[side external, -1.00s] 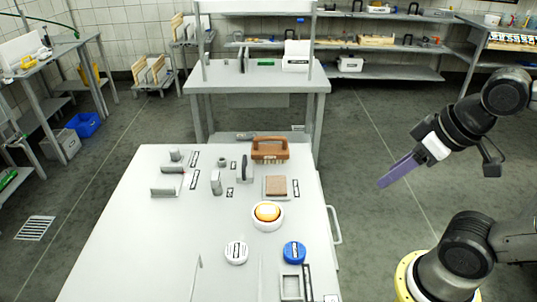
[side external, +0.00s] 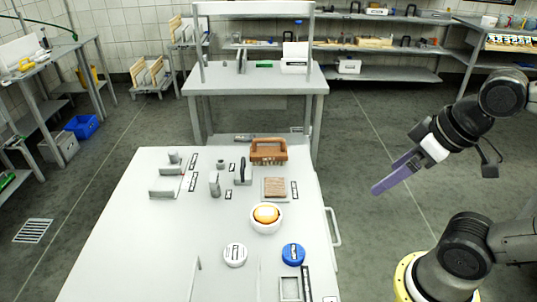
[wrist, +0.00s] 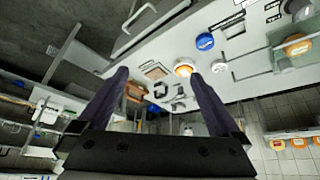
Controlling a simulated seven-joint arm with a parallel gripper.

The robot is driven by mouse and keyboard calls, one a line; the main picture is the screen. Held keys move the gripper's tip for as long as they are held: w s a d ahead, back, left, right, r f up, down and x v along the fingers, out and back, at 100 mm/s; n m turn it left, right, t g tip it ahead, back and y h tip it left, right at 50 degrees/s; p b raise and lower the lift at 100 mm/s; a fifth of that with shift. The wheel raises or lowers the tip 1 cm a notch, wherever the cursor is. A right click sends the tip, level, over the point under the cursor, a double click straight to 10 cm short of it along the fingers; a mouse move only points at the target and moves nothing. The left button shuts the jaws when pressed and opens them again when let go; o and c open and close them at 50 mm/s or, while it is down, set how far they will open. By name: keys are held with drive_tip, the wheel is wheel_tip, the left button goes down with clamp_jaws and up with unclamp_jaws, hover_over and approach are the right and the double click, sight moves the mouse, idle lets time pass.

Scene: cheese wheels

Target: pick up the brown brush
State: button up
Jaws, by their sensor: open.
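The brown brush (side external: 268,151) stands at the far right corner of the light grey table, bristles down, with a handle-like loop on top. In the wrist view the brush (wrist: 137,92) shows beside the left finger, partly hidden by it. My gripper (side external: 378,188) has purple fingers and hangs in the air to the right of the table, well apart from the brush. In the wrist view my gripper (wrist: 158,75) has its fingers spread wide with nothing between them.
On the table (side external: 130,240) are a wooden square block (side external: 276,187), a white bowl with an orange top (side external: 266,214), a white round lid (side external: 235,255), a blue round lid (side external: 293,254) and several grey metal pieces. A handle rail (side external: 334,226) runs along the right edge.

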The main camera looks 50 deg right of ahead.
drive_tip(key=w+r+n, duration=0.4)
drive_tip(key=w+r, duration=0.1)
drive_tip(key=r, duration=0.2)
drive_tip(key=w+d+r+n+h, duration=0.1)
drive_tip(key=w+r+n, duration=0.1)
drive_tip(key=w, duration=0.5)
drive_tip(key=w+d+r+n, duration=0.1)
drive_tip(key=w+d+r, duration=0.1)
drive_tip(key=w, duration=0.5)
drive_tip(key=n+g, duration=0.2)
drive_tip(key=g, duration=0.2)
hover_over(265, 151)
drive_tip(key=s, duration=0.2)
drive_tip(key=shift+h, duration=0.3)
drive_tip(key=f, duration=2.4)
drive_tip(key=shift+w+a+f, duration=0.1)
drive_tip(key=shift+w+a, duration=0.15)
drive_tip(key=shift+w+d+f, duration=0.1)
drive_tip(key=shift+w+f, duration=0.15)
drive_tip(key=shift+f, duration=0.75)
drive_tip(key=shift+w+f, duration=0.2)
drive_tip(key=shift+f, duration=0.8)
drive_tip(key=shift+w+d+f, duration=0.1)
drive_tip(key=shift+w+f, duration=0.15)
drive_tip(key=shift+f, duration=0.75)
drive_tip(key=c, duration=1.5)
drive_tip(key=shift+r, duration=0.15)
